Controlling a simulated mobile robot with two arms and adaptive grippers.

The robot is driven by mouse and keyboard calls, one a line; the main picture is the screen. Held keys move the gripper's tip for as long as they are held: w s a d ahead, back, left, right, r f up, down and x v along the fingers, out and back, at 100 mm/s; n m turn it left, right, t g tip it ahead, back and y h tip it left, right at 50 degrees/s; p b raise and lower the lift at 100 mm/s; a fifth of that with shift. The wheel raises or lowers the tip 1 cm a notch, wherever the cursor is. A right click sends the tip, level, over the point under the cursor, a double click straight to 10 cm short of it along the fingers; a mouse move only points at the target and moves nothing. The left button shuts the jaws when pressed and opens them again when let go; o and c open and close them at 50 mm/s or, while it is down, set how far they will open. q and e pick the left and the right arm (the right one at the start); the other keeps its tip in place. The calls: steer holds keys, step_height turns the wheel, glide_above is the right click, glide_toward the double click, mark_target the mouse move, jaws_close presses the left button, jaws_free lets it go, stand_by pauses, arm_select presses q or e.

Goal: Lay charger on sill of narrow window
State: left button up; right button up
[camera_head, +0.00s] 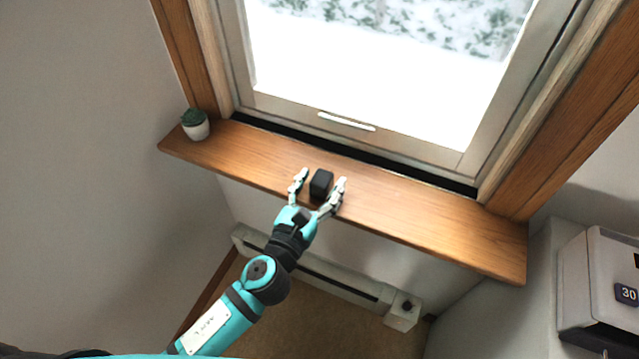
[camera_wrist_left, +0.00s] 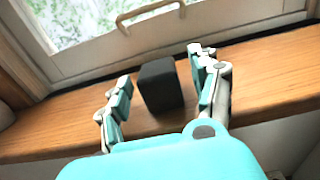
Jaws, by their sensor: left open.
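The charger, a small black block (camera_head: 321,184), sits on the wooden window sill (camera_head: 420,212) near the sill's front edge. It also shows in the left wrist view (camera_wrist_left: 159,86), standing on the wood. My left gripper (camera_head: 320,177) is open, with one finger on each side of the charger. In the left wrist view, gaps show between the charger and both fingers (camera_wrist_left: 160,75). The narrow window (camera_head: 370,75) is behind the sill, with snow outside. My right gripper is not in view.
A small potted plant (camera_head: 195,124) stands at the sill's left end. A baseboard heater (camera_head: 330,280) runs along the wall below the sill. A grey box marked 30 (camera_head: 600,290) is at the right. The sill's right part is clear.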

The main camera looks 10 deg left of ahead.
arm_select(q)
steer(key=v, duration=1.2)
stand_by(0.6)
